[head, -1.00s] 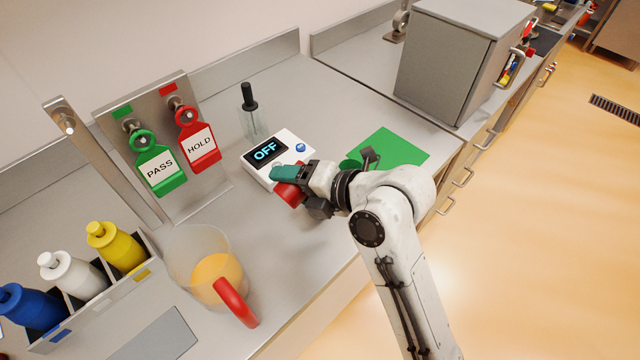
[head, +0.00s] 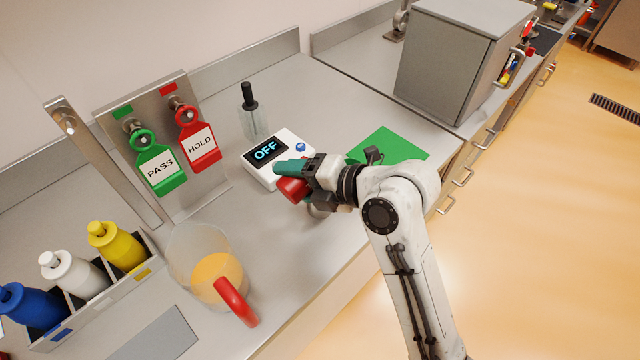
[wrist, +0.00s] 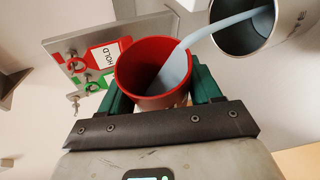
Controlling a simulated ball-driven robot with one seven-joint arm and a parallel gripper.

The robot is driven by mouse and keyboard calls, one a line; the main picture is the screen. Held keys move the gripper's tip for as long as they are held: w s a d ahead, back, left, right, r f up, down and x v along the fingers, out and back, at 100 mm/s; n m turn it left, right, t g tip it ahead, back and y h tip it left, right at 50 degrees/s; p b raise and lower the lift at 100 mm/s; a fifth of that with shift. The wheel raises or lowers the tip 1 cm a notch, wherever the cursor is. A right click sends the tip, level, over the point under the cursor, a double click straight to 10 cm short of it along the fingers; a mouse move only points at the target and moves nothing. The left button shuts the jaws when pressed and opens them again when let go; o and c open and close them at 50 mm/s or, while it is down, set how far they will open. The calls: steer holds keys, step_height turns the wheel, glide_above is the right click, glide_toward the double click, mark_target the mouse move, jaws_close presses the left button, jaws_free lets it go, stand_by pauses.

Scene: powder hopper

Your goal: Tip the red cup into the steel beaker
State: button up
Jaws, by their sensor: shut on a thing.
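My gripper (head: 291,177) is shut on the red cup (head: 291,189), with its green fingers on either side. The cup is tilted, and its open mouth (wrist: 152,68) faces the wrist camera. The steel beaker (wrist: 276,46) is at the upper right of the wrist view, its mouth close to the cup. A pale blue-grey stream (wrist: 195,36) runs from inside the cup into the beaker's mouth. In the head view only a small part of the beaker (head: 317,210) shows below my gripper; the rest is hidden.
A white scale (head: 266,153) reading OFF stands just behind the cup. A green mat (head: 395,146) lies to the right. A clear jug (head: 190,255) with a red handle and a bottle rack (head: 140,280) stand at left. PASS and HOLD tags (head: 200,140) hang behind.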

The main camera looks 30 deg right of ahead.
steer(key=shift+d+r, duration=0.1)
steer(key=shift+d, duration=0.15)
steer(key=shift+w+d+f+m+y+b, duration=0.15)
steer(key=shift+f+m+y+b, duration=0.3)
steer(key=shift+m+y+b, duration=0.3)
stand_by(0.8)
steer(key=shift+r, duration=0.1)
